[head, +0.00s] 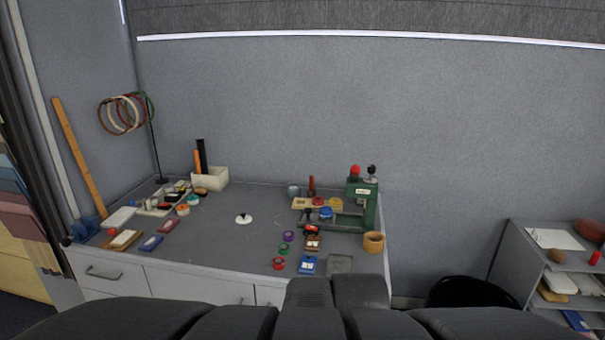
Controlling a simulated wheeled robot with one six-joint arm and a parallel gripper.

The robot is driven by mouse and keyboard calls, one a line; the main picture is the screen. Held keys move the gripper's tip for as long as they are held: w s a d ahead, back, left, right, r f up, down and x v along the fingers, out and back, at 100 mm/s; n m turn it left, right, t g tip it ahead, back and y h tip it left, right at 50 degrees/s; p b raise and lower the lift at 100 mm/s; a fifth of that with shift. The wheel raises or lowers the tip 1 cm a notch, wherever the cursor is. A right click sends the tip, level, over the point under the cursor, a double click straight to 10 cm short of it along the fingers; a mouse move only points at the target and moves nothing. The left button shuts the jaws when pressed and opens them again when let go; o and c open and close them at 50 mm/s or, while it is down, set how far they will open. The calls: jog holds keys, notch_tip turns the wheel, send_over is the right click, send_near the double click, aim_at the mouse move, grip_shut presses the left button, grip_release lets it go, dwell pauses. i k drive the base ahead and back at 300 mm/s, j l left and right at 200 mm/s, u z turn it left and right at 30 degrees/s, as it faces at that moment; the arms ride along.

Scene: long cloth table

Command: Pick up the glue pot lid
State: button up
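A small white round lid with a dark knob (243,219), which looks like the glue pot lid, lies alone on the grey table (215,240) near its middle. A small grey-blue pot (293,190) stands farther back to its right; I cannot tell whether it is the glue pot. My gripper is not in view. The dark grey shapes along the bottom edge look like parts of my own body.
A green press (370,205) and a wooden cup (374,242) stand at the table's right. Small coloured rolls (288,237) lie right of the lid. A white holder (210,179) stands behind left. A black round seat (470,292) and grey shelf (510,250) are right.

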aim_at(244, 218)
jog(key=i+j+u, duration=0.65)
jog(key=i, duration=0.15)
jog(key=i+u, duration=0.3)
jog(key=i, duration=0.15)
